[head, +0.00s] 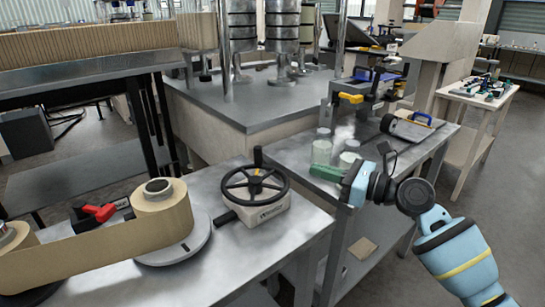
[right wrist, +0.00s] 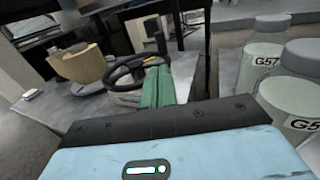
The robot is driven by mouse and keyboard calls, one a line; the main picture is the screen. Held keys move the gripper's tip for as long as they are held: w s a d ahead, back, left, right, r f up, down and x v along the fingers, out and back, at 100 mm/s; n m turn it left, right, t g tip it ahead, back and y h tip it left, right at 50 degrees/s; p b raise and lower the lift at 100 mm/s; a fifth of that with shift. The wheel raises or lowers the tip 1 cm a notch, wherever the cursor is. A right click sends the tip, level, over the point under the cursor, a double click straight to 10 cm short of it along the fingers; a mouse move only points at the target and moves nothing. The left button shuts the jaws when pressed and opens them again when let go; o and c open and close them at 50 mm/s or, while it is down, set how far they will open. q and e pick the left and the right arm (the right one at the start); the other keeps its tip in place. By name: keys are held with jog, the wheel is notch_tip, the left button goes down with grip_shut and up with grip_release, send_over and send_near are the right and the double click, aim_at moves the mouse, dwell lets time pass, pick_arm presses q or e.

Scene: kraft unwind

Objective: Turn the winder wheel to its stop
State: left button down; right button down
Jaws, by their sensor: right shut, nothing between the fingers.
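The winder wheel (head: 255,184) is a black spoked handwheel on a pale box housing (head: 262,213) on a metal table. Its upright black handle (head: 258,156) stands at the far side of the rim. In the right wrist view, the wheel (right wrist: 112,74) shows beyond the fingers, its handle (right wrist: 160,40) upright. A roll of brown kraft paper (head: 162,205) stands left of the wheel, its web running left. My right gripper (head: 322,172), with green fingers, is shut and empty, to the right of the wheel and apart from it. My left gripper is not in view.
Jars with pale green contents (head: 321,150) stand on the side bench close behind my right gripper; labelled jars (right wrist: 262,62) are at right in the wrist view. A red-handled tool (head: 100,212) lies by the paper roll. Bare tabletop (head: 285,235) lies in front of the wheel.

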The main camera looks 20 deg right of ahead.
aim_at(273, 169)
pick_arm(q)
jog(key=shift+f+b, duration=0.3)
jog(key=shift+b, duration=0.1)
pick_arm(e)
jog(key=x, duration=1.3)
jog(key=shift+s, duration=0.1)
